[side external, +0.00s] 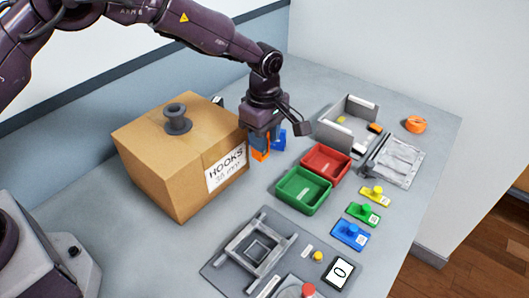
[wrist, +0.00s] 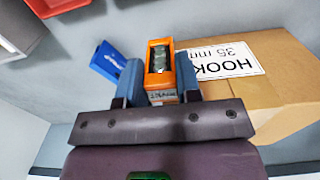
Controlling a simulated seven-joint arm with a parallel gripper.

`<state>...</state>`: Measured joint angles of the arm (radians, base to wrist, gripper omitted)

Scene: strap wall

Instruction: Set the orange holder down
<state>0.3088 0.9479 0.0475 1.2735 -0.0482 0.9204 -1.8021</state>
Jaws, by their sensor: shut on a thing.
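The orange holder (wrist: 160,62) is a small open-topped block with a grey-green piece inside it. My gripper (wrist: 160,88) has its two blue fingers shut on the holder's sides in the wrist view. In the side external view my gripper (side external: 262,138) points down beside the cardboard box, with the orange holder (side external: 261,155) at its fingertips, low near the table. I cannot tell whether the holder touches the table. A blue holder (side external: 279,140) stands just to the right of it and also shows in the wrist view (wrist: 112,62).
The cardboard box (side external: 165,165) labelled HOOKS stands close left of my gripper, a dark spool on top. Green (side external: 303,190) and red (side external: 326,164) bins lie to the right. A grey fixture (side external: 258,243) is in front. Bare table lies between box and green bin.

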